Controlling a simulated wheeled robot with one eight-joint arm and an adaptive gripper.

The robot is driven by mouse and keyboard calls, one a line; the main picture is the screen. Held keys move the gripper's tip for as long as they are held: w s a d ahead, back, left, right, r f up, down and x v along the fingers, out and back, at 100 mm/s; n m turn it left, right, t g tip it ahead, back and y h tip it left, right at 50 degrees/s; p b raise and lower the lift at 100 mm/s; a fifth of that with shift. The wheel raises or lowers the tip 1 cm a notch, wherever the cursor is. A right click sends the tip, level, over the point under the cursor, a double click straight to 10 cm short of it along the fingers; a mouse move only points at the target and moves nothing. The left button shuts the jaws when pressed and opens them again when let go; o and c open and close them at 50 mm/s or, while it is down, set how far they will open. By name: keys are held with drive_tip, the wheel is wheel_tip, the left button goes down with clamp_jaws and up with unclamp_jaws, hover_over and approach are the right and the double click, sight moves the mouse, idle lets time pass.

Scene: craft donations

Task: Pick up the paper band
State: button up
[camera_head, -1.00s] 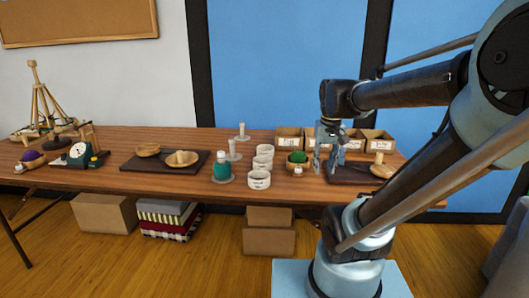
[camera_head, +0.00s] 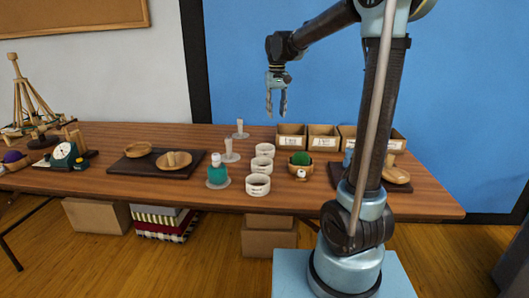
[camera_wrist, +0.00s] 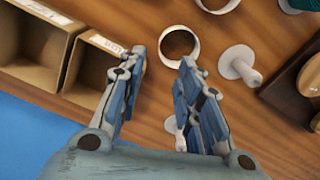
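Three white paper bands stand in a short row on the wooden table: a back one (camera_head: 265,149), a middle one (camera_head: 261,165) and a front one (camera_head: 258,185), each with small dark print. My gripper (camera_head: 277,112) hangs above the back of the table, pointing down, its fingers apart and nothing between them. In the wrist view my gripper (camera_wrist: 164,66) is open. One paper band (camera_wrist: 196,32) lies just beyond the fingertips, with table showing through its ring. Part of another band (camera_wrist: 217,3) is cut off at the top edge.
White pegs on round bases (camera_head: 229,153) (camera_head: 240,131) stand left of the bands. Labelled open boxes (camera_head: 291,139) line the back. A dark board (camera_head: 133,168) lies left.

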hover_over(274, 147)
drive_tip(key=s, duration=0.1)
wheel_tip(274, 147, down, 12)
drive_tip(key=shift+f, duration=0.1)
drive_tip(key=shift+w+f, duration=0.15)
drive_tip(key=shift+f, duration=2.45)
drive_tip(key=c, duration=0.7)
